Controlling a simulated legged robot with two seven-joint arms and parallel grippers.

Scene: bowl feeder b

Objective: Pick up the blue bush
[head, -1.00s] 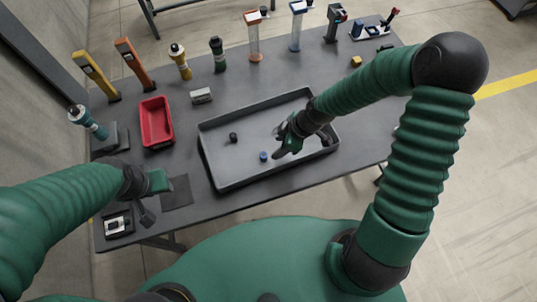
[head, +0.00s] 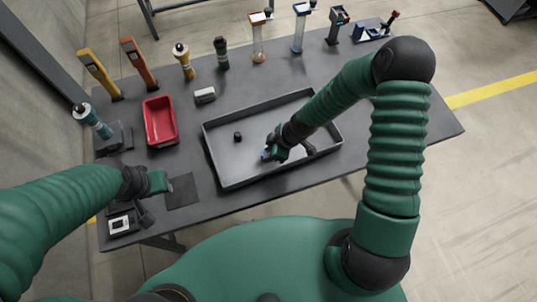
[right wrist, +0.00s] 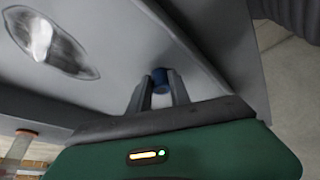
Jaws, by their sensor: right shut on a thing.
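The blue bush (right wrist: 160,77) is a small blue cylinder between the two fingers of my right gripper (right wrist: 158,90) in the right wrist view. My right gripper is shut on it. In the head view my right gripper (head: 268,154) is low inside the grey tray (head: 228,184), and only a bit of blue shows at its fingertips. I cannot tell whether the bush touches the tray floor. My left gripper (head: 158,184) hangs over the left front of the table beside a dark mat; its finger opening is not clear.
A dark bush (head: 238,137) stands in the tray, left of my right gripper. A red bin (head: 160,122) and a small grey block (head: 205,95) lie behind and left of the tray. Several upright tools line the table's back edge. The table's right end (head: 435,125) is clear.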

